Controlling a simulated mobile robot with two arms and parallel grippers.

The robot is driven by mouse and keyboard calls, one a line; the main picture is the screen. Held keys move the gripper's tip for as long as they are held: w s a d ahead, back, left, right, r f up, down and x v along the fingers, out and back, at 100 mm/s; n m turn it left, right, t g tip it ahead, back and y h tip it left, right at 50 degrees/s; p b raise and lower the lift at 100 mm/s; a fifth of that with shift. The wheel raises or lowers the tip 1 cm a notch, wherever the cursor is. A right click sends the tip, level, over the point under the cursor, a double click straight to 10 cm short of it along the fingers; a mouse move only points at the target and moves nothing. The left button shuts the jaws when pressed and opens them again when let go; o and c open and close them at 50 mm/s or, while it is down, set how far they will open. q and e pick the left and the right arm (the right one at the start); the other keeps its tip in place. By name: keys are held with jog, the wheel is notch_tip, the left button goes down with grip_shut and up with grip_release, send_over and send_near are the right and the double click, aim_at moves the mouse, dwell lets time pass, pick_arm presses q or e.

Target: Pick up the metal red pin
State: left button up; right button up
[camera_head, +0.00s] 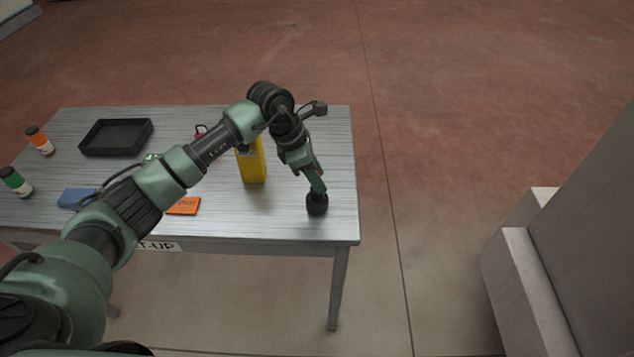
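My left gripper (316,185) points down over the right front part of the table (335,150). Its fingertips are at the top of a small black round object (317,206); I cannot tell whether they grip it or only overlap it in view. A small red item (201,130) shows behind my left arm, mostly hidden by it. I cannot tell whether it is the metal red pin, and no other clear pin shows. My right gripper is not in view.
A yellow container (252,168) stands behind my arm. A grey block (518,280) stands at right.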

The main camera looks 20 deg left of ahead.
pick_arm(q)
grip_shut()
jog(key=shift+r, duration=0.15)
